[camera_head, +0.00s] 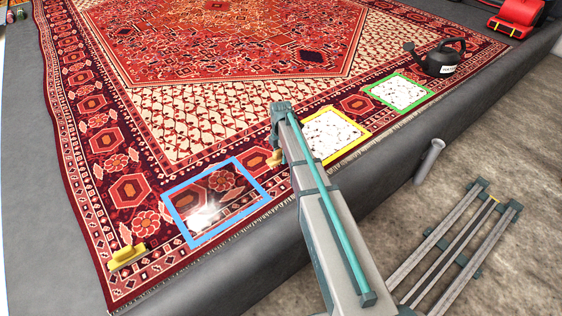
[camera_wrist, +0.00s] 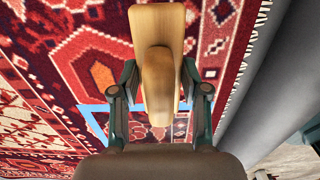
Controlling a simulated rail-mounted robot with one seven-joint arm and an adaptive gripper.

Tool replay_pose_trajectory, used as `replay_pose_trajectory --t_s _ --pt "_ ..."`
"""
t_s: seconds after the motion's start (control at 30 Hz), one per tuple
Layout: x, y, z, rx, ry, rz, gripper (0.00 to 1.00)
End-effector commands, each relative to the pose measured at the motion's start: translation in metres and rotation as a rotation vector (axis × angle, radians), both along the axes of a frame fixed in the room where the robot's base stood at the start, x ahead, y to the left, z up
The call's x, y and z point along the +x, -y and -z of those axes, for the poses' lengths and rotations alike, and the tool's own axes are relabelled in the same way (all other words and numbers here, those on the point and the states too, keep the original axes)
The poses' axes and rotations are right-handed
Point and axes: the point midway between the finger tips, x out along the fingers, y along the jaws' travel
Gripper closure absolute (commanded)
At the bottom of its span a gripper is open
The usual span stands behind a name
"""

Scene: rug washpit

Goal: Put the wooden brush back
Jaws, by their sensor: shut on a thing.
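The wooden brush (camera_wrist: 158,80) is light tan wood with a rounded handle. In the wrist view my gripper (camera_wrist: 160,92) is shut on it, one finger on each side, above the patterned rug. In the head view only a small tan piece of the wooden brush (camera_head: 274,158) shows beside my arm, which hides the gripper and the rest. A blue-framed rectangle (camera_head: 180,218) lies on the rug to its lower left, with a wet, shiny patch inside. Part of the blue frame (camera_wrist: 92,108) shows behind the gripper in the wrist view.
A yellow brush-like object (camera_head: 127,257) lies on the rug at lower left. Yellow-framed (camera_head: 330,134) and green-framed (camera_head: 398,92) white patches lie right of my arm. A black kettle-like can (camera_head: 443,60) stands farther right. The grey ledge (camera_head: 420,135) borders the rug.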

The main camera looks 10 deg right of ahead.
Motion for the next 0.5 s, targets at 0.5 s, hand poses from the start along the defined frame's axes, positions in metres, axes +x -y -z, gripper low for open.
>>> replay_pose_trajectory --t_s 0.5 --pt "0.011 0.003 0.043 0.0 0.0 0.0 0.87"
